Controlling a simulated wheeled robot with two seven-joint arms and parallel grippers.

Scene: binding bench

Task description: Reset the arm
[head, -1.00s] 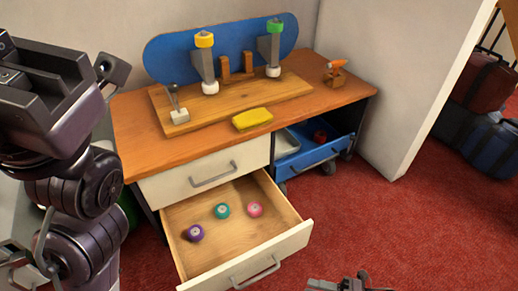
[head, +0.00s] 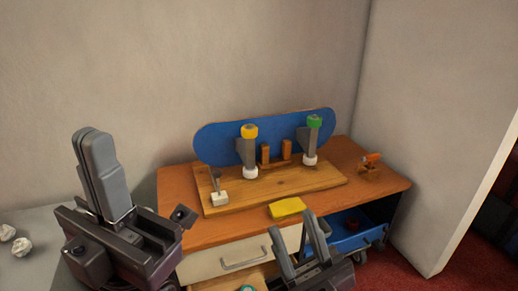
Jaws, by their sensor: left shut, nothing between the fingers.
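My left gripper (head: 93,138) stands at the left with its fingers pointing up, shut and empty, well clear of the bench. My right gripper (head: 293,228) is low in the middle, fingers pointing up and spread apart with nothing seen between them. It shows in front of the bench and hides part of the drawer front and of the blue tray below the top.
The open drawer (head: 225,284) is mostly cut off. Crumpled paper (head: 20,247) lies far left.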

